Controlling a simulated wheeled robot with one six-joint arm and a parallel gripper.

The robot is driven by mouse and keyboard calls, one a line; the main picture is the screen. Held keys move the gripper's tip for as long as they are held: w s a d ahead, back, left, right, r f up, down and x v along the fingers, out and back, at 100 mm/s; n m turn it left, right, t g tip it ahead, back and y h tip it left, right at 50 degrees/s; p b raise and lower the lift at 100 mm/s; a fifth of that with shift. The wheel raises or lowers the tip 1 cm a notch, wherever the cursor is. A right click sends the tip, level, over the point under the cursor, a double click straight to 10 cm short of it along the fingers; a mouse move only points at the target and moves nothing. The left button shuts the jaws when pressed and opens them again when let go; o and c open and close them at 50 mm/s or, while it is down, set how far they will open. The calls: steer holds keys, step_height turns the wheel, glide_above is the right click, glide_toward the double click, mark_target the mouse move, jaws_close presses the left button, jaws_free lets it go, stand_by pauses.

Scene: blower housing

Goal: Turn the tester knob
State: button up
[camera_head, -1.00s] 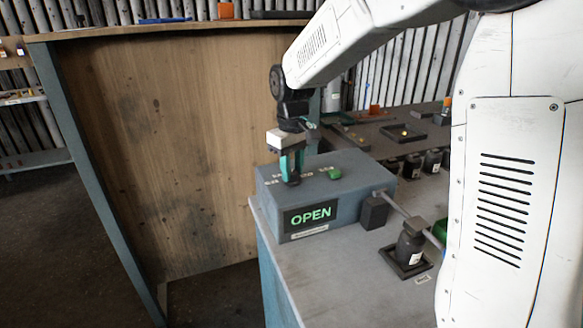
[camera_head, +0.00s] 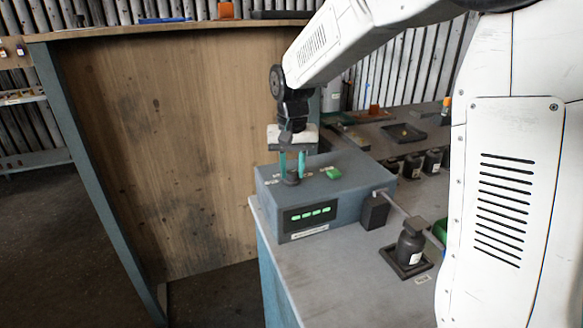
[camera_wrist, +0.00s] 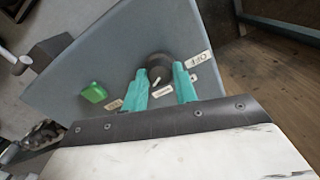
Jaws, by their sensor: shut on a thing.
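The tester (camera_head: 350,190) is a grey-blue box on the near corner of the bench. Its front display (camera_head: 310,213) shows several green dashes. On its top are a dark round knob (camera_head: 292,177) and a green button (camera_head: 333,173). My gripper (camera_head: 292,170) points down with its teal fingers on either side of the knob, shut on it. In the wrist view the knob (camera_wrist: 158,66) sits between the fingertips (camera_wrist: 160,78), partly hidden by them. Small labels lie around it; one reads OFF (camera_wrist: 198,59).
A dark bottle (camera_head: 410,248) stands in a square holder right of the tester, below a rod from a small block (camera_head: 374,212). Several dark bottles (camera_head: 413,165) and a tray (camera_head: 403,133) are farther back. A tall wooden panel (camera_head: 170,150) stands at left.

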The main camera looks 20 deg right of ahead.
mark_target(292, 172)
steer(key=shift+m, duration=0.6)
steer(key=o, duration=1)
steer(key=shift+r, duration=0.15)
step_height(292, 172, up, 8)
steer(key=shift+f, duration=0.2)
